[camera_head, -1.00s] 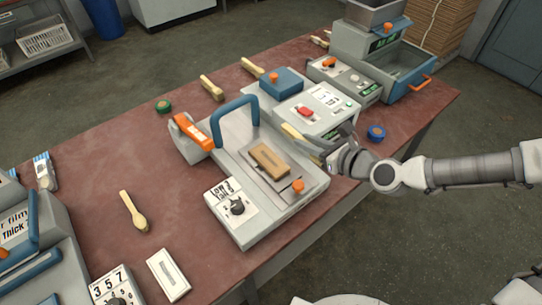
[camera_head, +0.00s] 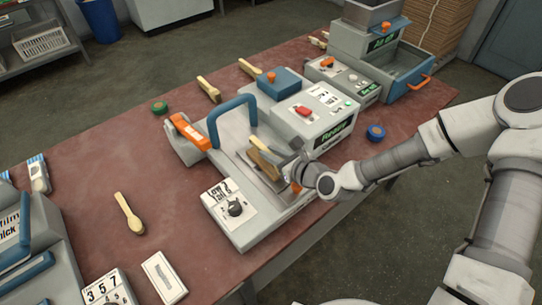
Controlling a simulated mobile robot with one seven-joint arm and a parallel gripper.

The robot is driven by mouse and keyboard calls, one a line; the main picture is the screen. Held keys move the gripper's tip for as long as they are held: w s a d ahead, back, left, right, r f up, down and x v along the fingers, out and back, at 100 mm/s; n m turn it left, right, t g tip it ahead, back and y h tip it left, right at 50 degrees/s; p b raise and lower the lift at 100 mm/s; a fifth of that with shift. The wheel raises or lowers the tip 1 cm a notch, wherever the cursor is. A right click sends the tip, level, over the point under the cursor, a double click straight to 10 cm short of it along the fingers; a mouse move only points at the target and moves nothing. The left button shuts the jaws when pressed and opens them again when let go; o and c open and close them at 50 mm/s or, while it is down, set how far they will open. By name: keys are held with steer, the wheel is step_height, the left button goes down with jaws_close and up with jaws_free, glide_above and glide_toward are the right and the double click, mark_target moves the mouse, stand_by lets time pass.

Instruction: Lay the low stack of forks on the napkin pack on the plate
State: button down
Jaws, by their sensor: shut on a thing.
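My gripper (camera_head: 280,160) is shut on the low stack of forks (camera_head: 260,146), a pale wooden bundle that sticks out to the upper left of the fingers. The stack is over the metal plate (camera_head: 246,165) of the press, above the brown napkin pack (camera_head: 257,162). The napkin pack is mostly hidden by the forks and gripper. I cannot tell whether the forks touch it.
The press's blue handle (camera_head: 212,118) stands raised beside the plate, with an orange-topped lever (camera_head: 190,131) left of it. A green-lit panel (camera_head: 333,135) is behind my gripper. A loose wooden spoon (camera_head: 128,213) lies on the red-brown table (camera_head: 110,170).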

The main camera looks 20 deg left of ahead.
steer(key=shift+f, duration=0.5)
steer(key=shift+f, duration=0.1)
steer(key=c, duration=0.8)
jaws_free()
steer(key=p+v, duration=0.1)
steer(key=v, duration=0.9)
steer(key=shift+s+d+r, duration=0.15)
steer(key=shift+d+r, duration=0.1)
steer(key=shift+r, duration=0.05)
steer(key=shift+s+d+r, duration=0.2)
steer(key=shift+s+d, duration=0.1)
steer(key=shift+d, duration=0.25)
